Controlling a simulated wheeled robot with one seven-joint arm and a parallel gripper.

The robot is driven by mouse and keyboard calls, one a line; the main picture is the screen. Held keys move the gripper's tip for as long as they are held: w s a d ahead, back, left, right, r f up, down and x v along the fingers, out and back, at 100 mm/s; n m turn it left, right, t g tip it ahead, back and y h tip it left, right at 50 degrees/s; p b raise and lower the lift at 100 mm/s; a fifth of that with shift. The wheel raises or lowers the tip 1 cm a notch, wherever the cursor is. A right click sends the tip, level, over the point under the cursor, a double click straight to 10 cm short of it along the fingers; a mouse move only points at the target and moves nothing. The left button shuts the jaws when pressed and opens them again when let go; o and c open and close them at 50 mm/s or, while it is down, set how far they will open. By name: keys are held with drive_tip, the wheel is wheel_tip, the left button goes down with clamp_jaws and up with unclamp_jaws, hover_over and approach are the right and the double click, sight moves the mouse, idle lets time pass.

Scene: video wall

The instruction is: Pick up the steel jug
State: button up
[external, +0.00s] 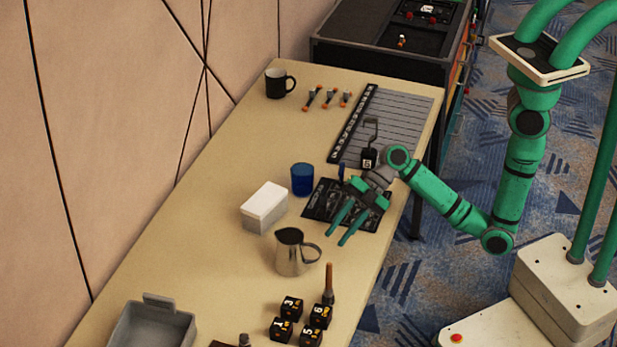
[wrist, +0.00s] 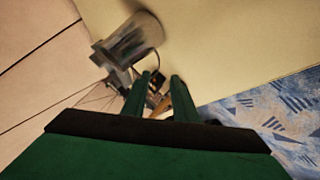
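The steel jug (external: 292,257) stands upright on the tan table, with its handle toward the right in the external view. In the wrist view the jug (wrist: 130,40) is near the top, blurred, beyond the fingertips. My gripper (external: 339,232) is open and empty, its two green fingers apart and pointing down toward the front. It is above and to the right of the jug, apart from it. In the wrist view my gripper (wrist: 160,78) shows both fingers with a gap between them.
A white box (external: 264,208) and a blue cup (external: 302,180) stand behind the jug. Several black numbered cubes (external: 292,306) and a wooden-handled tool (external: 329,283) are in front. A grey bin (external: 150,328) is at the near left. The table's left-middle is clear.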

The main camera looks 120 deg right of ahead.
sight(298, 254)
drive_tip(key=shift+x, duration=3.65)
drive_tip(key=shift+w+d, duration=0.1)
drive_tip(key=shift+d, duration=0.05)
clamp_jaws()
drive_tip(key=shift+r, duration=0.1)
